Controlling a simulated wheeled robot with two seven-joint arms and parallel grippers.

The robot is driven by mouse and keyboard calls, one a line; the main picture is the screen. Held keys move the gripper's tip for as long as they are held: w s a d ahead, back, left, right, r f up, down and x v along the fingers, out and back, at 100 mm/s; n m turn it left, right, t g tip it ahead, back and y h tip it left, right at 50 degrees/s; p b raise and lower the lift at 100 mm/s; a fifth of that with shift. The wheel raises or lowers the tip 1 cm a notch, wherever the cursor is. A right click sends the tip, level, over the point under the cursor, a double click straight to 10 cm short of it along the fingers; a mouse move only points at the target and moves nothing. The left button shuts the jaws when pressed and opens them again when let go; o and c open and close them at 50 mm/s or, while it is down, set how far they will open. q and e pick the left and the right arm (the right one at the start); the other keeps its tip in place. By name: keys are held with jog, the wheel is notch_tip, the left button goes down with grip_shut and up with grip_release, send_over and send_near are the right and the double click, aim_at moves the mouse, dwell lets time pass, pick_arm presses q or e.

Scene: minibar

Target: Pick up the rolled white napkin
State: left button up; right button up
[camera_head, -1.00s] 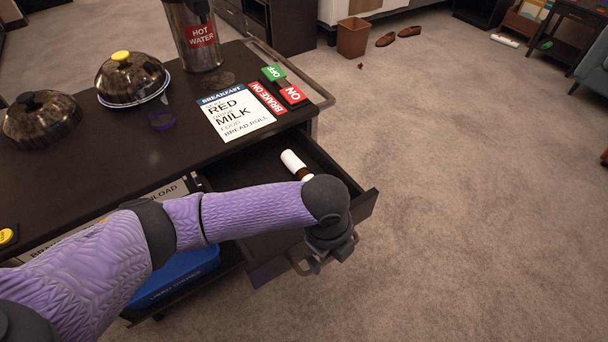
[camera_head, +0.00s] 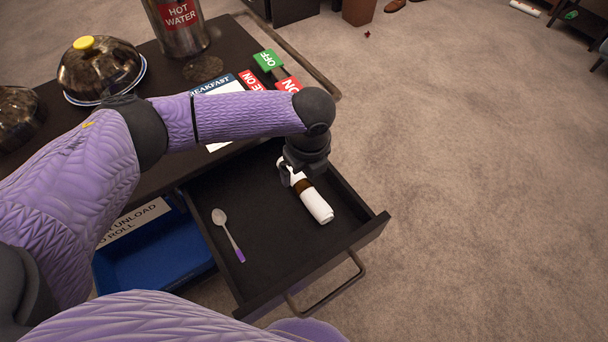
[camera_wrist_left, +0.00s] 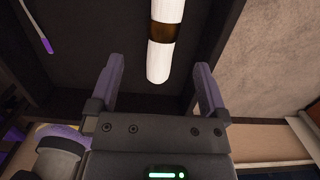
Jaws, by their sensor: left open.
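The rolled white napkin (camera_head: 317,206) has a brown band and lies in the open dark drawer (camera_head: 262,281), near its right side. My left gripper (camera_head: 294,177) is over the drawer, at the napkin's far end, and covers part of it. In the left wrist view the napkin (camera_wrist_left: 160,62) runs lengthwise from the top edge, and its near end lies in line with the gap between the fingers of my open left gripper (camera_wrist_left: 158,80). Nothing is held. My right gripper is not in view.
A spoon (camera_head: 229,235) with a purple handle tip lies in the drawer, left of the napkin. A blue bin (camera_head: 150,262) is below left. Open carpet is right.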

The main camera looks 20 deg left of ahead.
aim_at(304, 185)
pick_arm(q)
jog(key=f+b, duration=0.1)
jog(key=f, duration=0.1)
jog(key=f+b, duration=0.2)
jog(key=f, duration=0.1)
jog(key=f+b, duration=0.1)
jog(key=f, duration=0.2)
jog(key=shift+w+a+f+b, duration=0.15)
jog(key=shift+w+f+b, duration=0.05)
jog(key=shift+w+b, duration=0.2)
jog(key=shift+r, duration=0.15)
jog(key=c, duration=1.1)
grip_shut()
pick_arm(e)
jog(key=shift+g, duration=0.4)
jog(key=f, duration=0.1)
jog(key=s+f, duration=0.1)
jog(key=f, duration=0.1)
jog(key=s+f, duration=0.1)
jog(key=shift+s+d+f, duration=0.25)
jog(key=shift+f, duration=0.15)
